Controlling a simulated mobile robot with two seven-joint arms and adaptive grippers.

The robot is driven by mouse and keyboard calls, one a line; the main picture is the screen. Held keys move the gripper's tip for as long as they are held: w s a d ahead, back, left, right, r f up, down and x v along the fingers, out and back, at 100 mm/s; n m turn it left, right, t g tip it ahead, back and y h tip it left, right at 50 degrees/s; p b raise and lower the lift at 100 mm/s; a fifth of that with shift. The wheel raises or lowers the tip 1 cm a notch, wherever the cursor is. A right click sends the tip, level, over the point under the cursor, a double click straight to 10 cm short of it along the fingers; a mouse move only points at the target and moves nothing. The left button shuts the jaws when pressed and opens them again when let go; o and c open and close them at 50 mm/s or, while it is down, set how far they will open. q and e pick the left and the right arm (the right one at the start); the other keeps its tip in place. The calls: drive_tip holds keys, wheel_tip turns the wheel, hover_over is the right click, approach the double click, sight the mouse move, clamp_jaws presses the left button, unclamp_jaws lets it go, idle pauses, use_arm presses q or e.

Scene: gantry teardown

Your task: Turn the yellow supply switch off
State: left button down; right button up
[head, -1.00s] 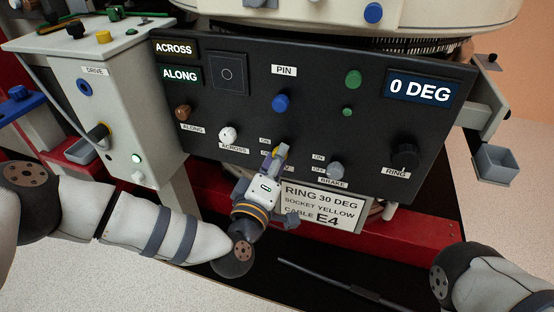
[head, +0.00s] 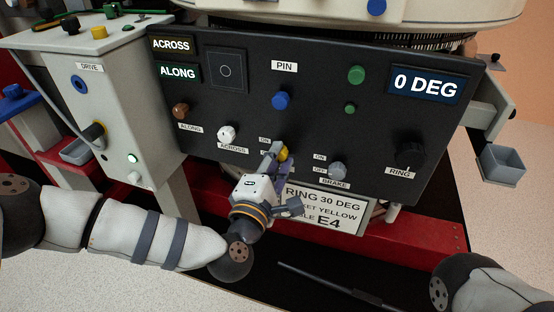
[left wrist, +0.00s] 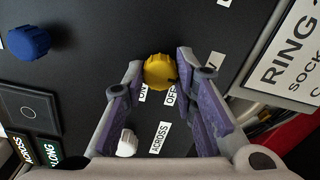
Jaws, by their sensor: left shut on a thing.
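The yellow supply switch (head: 283,153) is a round knob low on the dark control panel. It shows clearly in the left wrist view (left wrist: 160,71), with ON and OFF labels beside it. A small dark mark on its rim appears on the side of the OFF label. My left gripper (head: 277,158) reaches up to it from below. In the left wrist view its purple-padded fingers (left wrist: 160,75) are shut on the knob, one on each side. The gripper partly hides the knob and its labels in the head view. My right gripper is out of view.
A white ACROSS knob (head: 227,133) is to the left and a grey BRAKE knob (head: 337,170) to the right. A blue PIN knob (head: 281,100) is above. A RING 30 DEG sign (head: 340,213) hangs just below the panel.

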use_arm(q)
drive_tip(key=shift+d, duration=0.1)
idle(0.4)
drive_tip(key=c, duration=1.3)
unclamp_jaws()
drive_tip(key=v, duration=1.2)
